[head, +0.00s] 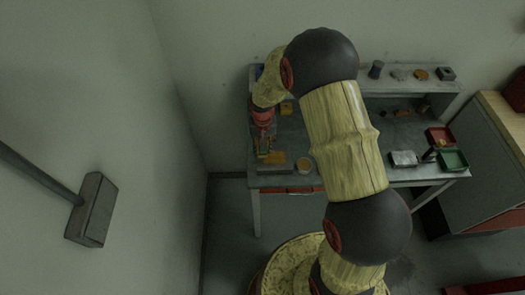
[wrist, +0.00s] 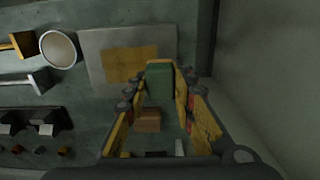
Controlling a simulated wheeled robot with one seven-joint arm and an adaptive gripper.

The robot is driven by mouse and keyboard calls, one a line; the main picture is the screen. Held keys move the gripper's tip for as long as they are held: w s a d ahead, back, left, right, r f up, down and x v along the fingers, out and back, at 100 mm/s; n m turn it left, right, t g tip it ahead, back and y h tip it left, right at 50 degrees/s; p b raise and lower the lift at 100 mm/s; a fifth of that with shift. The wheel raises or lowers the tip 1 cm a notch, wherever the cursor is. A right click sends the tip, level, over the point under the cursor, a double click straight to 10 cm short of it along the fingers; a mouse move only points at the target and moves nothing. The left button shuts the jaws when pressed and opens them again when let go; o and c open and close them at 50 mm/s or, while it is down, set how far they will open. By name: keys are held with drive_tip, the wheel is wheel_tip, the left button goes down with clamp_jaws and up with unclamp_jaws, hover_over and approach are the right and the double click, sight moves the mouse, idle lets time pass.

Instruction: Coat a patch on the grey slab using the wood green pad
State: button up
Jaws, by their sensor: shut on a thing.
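In the wrist view my gripper (wrist: 160,82) is shut on the green pad (wrist: 159,88), which sits between the fingertips. A brown block (wrist: 148,120) shows behind it between the fingers; I cannot tell whether it is the pad's wood part. The grey slab (wrist: 130,36) lies beyond the fingertips, with an ochre-yellow patch (wrist: 128,65) on it. The pad overlaps the slab's lower right part in this view; I cannot tell whether it touches. In the head view my gripper (head: 264,140) is over the table's left end, near the yellow patch (head: 276,158).
A round pale cup (wrist: 58,48) stands left of the slab, with a yellow-handled thing (wrist: 18,45) beyond. A red tray (head: 440,137), a green tray (head: 453,160) and a grey block (head: 403,158) are at the table's right. A shelf (head: 395,87) runs along the back.

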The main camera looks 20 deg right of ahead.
drive_tip(key=shift+w+a+r+p, duration=0.15)
drive_tip(key=shift+r+p, duration=0.2)
drive_tip(key=shift+r, duration=0.5)
drive_tip(key=shift+r+p, duration=0.9)
drive_tip(key=shift+r, duration=0.8)
